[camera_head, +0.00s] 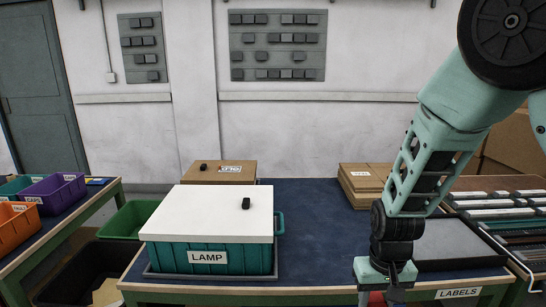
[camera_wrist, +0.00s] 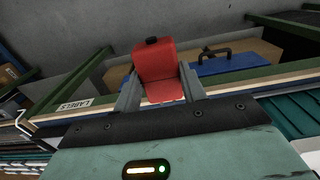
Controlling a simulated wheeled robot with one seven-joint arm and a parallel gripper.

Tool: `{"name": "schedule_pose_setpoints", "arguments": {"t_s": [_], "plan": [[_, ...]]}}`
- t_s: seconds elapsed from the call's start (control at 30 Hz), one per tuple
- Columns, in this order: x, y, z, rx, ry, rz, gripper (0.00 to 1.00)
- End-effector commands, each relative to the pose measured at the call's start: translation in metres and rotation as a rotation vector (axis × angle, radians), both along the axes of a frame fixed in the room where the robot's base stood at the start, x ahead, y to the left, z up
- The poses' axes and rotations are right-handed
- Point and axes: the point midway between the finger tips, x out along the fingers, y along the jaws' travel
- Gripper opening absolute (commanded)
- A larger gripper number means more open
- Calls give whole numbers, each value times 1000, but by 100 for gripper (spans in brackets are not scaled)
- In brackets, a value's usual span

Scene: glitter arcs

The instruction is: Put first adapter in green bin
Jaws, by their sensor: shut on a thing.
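My gripper (camera_wrist: 157,90) is shut on a red piece (camera_wrist: 155,62) with a small black knob on top, held between its two grey fingers. I cannot tell for sure that this is the first adapter. In the head view my gripper (camera_head: 386,297) points down at the bottom edge, in front of the table's front edge near the LABELS sign; only a bit of red shows there. A green bin (camera_head: 124,222) stands low at the left, between the two tables, well to the left of my gripper. Its inside is partly hidden.
A teal LAMP crate (camera_head: 160,259) with a white lid (camera_head: 205,208) stands on the blue table (camera_head: 320,240). A black bin (camera_head: 75,285) is below the green one. The left table holds a purple bin (camera_head: 55,192) and an orange bin (camera_head: 16,228). A blue case (camera_wrist: 235,65) lies below the tabletop.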

Motion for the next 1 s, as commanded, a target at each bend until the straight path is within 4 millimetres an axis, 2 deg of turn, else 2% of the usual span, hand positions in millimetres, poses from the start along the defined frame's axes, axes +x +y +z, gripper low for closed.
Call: {"name": "schedule_pose_setpoints", "arguments": {"t_s": [0.37, 0.7, 0.83, 1.0], "plan": [[8, -39, -37, -12, 4, -1, 12], [9, -94, -92, -1, 6, -3, 12], [8, -104, -104, 6, 3, -2, 12], [7, -108, -108, 8, 0, 0, 12]]}}
